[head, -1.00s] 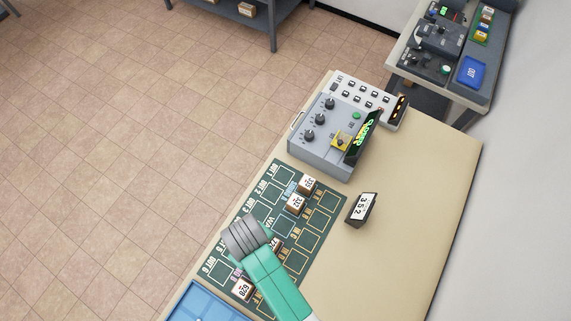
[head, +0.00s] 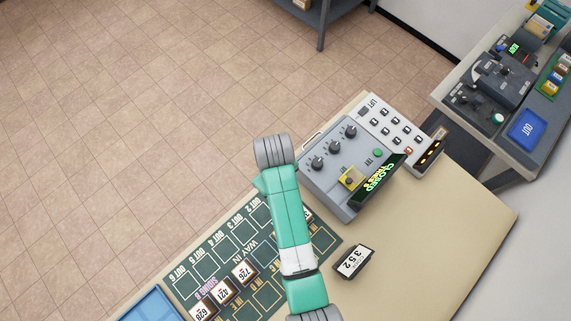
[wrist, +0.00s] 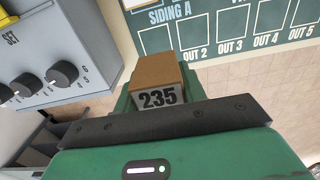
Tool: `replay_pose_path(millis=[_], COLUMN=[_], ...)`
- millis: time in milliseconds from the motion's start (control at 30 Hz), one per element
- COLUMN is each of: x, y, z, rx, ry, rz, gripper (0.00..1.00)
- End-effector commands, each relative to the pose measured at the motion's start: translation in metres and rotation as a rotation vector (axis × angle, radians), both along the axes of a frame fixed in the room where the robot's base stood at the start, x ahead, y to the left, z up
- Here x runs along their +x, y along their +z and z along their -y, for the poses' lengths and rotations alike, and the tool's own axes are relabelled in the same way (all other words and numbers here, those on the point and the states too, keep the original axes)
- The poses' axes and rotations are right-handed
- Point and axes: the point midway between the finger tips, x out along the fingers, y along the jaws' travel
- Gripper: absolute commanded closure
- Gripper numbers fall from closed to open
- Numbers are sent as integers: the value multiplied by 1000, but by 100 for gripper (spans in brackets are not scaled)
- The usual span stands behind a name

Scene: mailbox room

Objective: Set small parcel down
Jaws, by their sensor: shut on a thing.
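In the wrist view my gripper (wrist: 156,88) is shut on a small brown parcel (wrist: 154,70) with a white label reading 235. The parcel sits between the green fingers. Beyond it is the dark green sorting mat (wrist: 225,30), with SIDING A and OUT slots lettered on it; whether the parcel touches anything below is unclear. In the head view my arm crosses the mat (head: 228,252) beside the grey console, and my gripper and the held parcel are hidden.
Parcels 620 (head: 204,308), 421 (head: 224,291) and 726 (head: 245,272) stand on the mat. Another parcel (head: 308,213) is mostly hidden by my arm. The grey console (head: 322,180) with knobs and a 352 sign (head: 354,261) are close by. A blue tray (head: 150,308) lies lower left.

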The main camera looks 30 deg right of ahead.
Motion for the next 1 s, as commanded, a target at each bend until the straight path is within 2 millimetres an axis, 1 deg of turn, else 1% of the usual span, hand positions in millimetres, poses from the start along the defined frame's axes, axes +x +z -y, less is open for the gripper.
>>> replay_pose_path(millis=[33,67,200,267,400,500,667,833,900,1000], x=[-1,-1,-2,-2,-2,-2,-2,-2,-2,-2], y=[-5,-6,-9,-19,-52,-65,-71,-100,-106,-106], z=[5,7,9,9,9,9,9,8,8,9], rx=[0,0,0,1,1,0,0,1,0,-1], ry=[8,11,19,19,18,18,18,18,18,18], rz=[1,1,0,-1,-2,-1,0,-2,0,1], gripper=[84,84,84,84,84,84,84,84,84,84])
